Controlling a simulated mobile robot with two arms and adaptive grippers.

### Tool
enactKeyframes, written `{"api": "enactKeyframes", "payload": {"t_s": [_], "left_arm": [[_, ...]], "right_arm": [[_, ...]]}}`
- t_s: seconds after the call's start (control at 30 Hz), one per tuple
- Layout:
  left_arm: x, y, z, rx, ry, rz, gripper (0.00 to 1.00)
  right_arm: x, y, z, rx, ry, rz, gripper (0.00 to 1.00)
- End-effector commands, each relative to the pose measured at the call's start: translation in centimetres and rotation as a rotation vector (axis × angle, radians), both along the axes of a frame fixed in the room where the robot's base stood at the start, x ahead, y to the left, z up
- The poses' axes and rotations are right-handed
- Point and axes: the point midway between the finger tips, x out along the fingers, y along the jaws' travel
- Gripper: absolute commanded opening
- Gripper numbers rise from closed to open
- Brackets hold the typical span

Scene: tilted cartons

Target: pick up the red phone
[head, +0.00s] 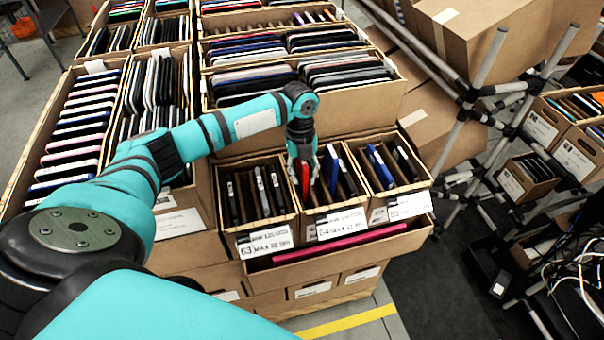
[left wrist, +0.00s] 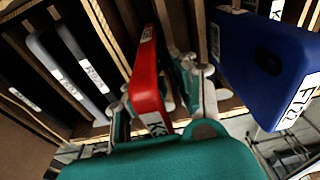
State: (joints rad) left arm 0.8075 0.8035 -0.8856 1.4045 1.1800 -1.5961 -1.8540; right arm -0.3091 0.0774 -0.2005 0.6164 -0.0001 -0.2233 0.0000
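The red phone (head: 304,180) stands on edge in the middle small carton (head: 331,212) of the front row. In the left wrist view the red phone (left wrist: 148,88) rises between my left gripper's fingers (left wrist: 158,95), its white label facing the camera. My left gripper (head: 303,162) points down into this carton, with one finger on each side of the phone. A narrow gap seems to show on the right side; I cannot tell whether both fingers touch it. A blue phone (head: 330,168) stands just right of the gripper, also in the left wrist view (left wrist: 265,60). My right gripper is out of view.
Small cartons stand close on the left (head: 258,226) and right (head: 400,190), holding dark and blue phones. Larger cartons of upright devices (head: 355,100) rise behind. A pink device (head: 340,242) lies in front. A metal pipe rack (head: 470,110) stands at the right.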

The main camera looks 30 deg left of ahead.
Motion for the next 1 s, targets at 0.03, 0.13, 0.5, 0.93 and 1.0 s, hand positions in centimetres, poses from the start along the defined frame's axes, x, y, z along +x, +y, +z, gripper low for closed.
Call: {"api": "enactKeyframes", "payload": {"t_s": [0.03,0.13,0.5,0.93,1.0], "left_arm": [[0.0,0.0,0.0,0.000,0.000,0.000,0.26],[0.0,0.0,0.0,0.000,0.000,0.000,0.26],[0.1,0.0,0.1,0.000,-0.001,0.001,0.00],[0.2,0.1,3.2,0.001,-0.007,0.001,0.00],[0.2,0.0,4.6,0.000,-0.008,0.001,0.00]], "right_arm": [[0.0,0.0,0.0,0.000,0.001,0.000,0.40],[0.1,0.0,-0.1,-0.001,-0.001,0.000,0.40],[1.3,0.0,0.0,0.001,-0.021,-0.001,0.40],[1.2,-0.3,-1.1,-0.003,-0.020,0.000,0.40],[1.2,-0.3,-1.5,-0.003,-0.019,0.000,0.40]]}}
